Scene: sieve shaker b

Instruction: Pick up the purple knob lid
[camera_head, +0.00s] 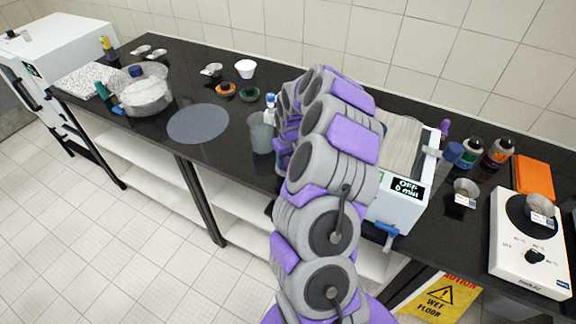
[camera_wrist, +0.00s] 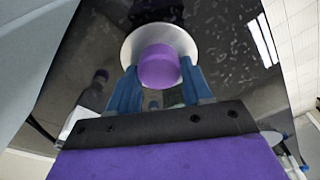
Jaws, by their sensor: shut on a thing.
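In the wrist view the purple knob lid (camera_wrist: 158,68) shows a round purple knob on a pale round disc. My gripper (camera_wrist: 160,88) has its two blue fingers on either side of the knob and is shut on it. The disc lies beyond the fingertips, over the dark glossy worktop; whether it touches the worktop I cannot tell. In the head view my arm hides the gripper and the lid. A small purple thing (camera_head: 444,128) stands behind the sieve shaker, and I cannot tell what it is.
The white shaker with a display (camera_head: 406,188) stands right of my arm. A hotplate (camera_head: 533,240), bottles (camera_head: 498,152) and an orange box (camera_head: 533,176) are further right. A beaker (camera_head: 261,135) stands left of my arm, near a grey round mat (camera_head: 198,124).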

